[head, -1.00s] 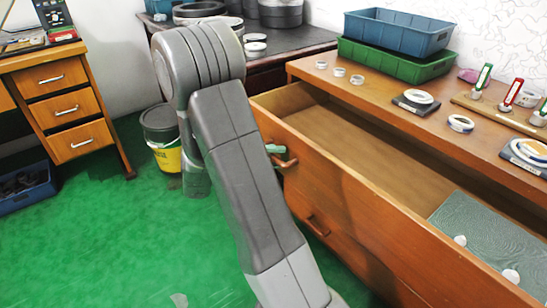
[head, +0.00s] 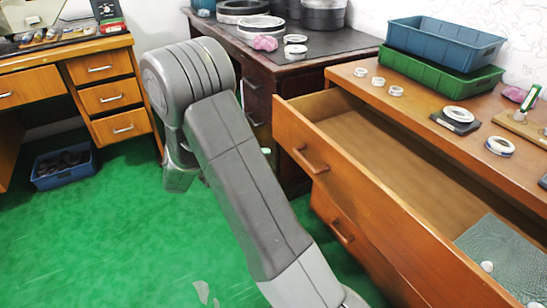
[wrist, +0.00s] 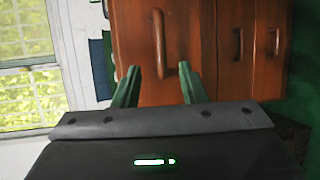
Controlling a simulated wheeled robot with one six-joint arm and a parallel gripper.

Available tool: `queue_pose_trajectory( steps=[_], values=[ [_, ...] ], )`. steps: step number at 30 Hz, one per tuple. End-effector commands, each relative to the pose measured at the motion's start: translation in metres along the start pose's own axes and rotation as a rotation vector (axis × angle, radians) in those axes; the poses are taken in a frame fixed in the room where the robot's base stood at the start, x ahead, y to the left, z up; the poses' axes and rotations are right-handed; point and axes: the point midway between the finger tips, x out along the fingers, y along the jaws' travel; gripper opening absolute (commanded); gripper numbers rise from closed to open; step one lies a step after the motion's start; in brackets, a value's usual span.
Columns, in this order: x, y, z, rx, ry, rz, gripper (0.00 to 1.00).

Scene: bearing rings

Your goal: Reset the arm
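My arm (head: 240,170) is bent in the middle of the head view and hides my gripper there. In the wrist view my gripper (wrist: 161,84) shows two green fingers spread apart with nothing between them. A drawer handle (wrist: 159,45) on a brown wooden front lies ahead of the fingertips, apart from them. In the head view the top drawer (head: 370,140) of the right-hand cabinet stands open, with its handle (head: 311,161) free.
The open drawer juts into the floor space at right and holds a patterned grey-green sheet (head: 500,250). Rings and stacked blue (head: 445,42) and green (head: 440,75) bins stand on the cabinet. A blue crate (head: 64,166) sits at left. Green floor (head: 110,240) is clear.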

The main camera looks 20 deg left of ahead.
Motion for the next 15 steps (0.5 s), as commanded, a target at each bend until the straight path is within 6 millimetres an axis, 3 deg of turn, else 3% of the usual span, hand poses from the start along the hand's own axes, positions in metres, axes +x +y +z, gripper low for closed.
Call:
queue_pose_trajectory(
  steps=[15],
  values=[
    [0.001,-0.0007,0.0,0.0,-0.001,0.0,0.38]
  ],
)
